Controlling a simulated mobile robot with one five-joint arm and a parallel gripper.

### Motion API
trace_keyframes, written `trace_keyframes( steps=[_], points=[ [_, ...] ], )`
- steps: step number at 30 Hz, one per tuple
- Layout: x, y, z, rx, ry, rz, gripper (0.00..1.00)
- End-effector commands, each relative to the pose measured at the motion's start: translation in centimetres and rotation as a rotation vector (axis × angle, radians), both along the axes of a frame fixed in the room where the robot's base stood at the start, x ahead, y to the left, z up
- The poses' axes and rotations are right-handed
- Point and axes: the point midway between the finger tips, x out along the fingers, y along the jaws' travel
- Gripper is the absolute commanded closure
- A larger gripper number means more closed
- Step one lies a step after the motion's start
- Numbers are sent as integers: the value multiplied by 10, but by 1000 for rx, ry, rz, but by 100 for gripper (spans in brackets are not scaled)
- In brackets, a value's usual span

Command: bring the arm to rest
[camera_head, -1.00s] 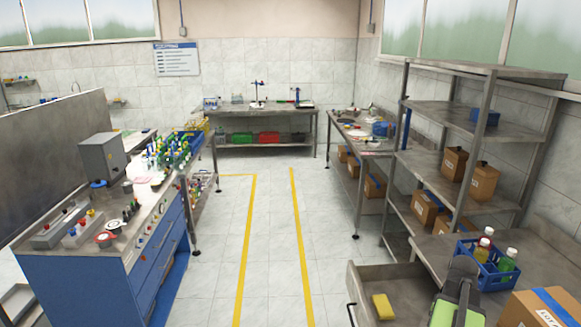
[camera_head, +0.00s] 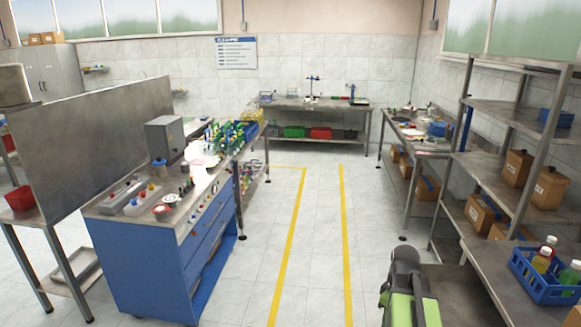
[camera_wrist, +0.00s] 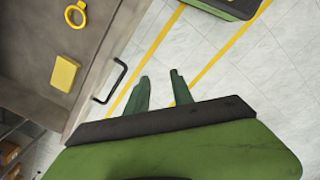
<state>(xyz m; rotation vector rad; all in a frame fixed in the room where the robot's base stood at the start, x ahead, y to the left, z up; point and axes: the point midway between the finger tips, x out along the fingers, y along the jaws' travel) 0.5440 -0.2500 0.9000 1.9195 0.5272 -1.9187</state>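My gripper (camera_wrist: 160,88) shows in the wrist view with its two green fingers apart and nothing between them. Floor tiles and a yellow floor line show through and around the gap. An open grey drawer lies to the left of the fingers, with a black handle (camera_wrist: 112,82) on its front. In the drawer are a yellow sponge (camera_wrist: 64,73) and a yellow ring (camera_wrist: 76,14). The fingers are apart from the drawer and handle. In the head view my green and black arm stands at the lower right, and the fingertips cannot be made out there.
A blue crate (camera_head: 548,286) with bottles stands on the bench at the right. A metal shelf (camera_head: 510,115) with boxes is behind it. A blue control cabinet (camera_head: 140,265) stands at the left. The floor between the yellow lines (camera_head: 345,245) is clear.

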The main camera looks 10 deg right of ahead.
Motion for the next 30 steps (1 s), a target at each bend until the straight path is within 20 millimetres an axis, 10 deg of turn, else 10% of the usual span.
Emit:
trace_keyframes(
  steps=[3,12,21,30],
  points=[
    [27,91,-20,0,0,76,72],
    [34,245,-40,0,0,-55,72],
    [29,248,-37,1,-1,-484,72],
    [29,251,-37,1,-1,-536,72]
  ],
)
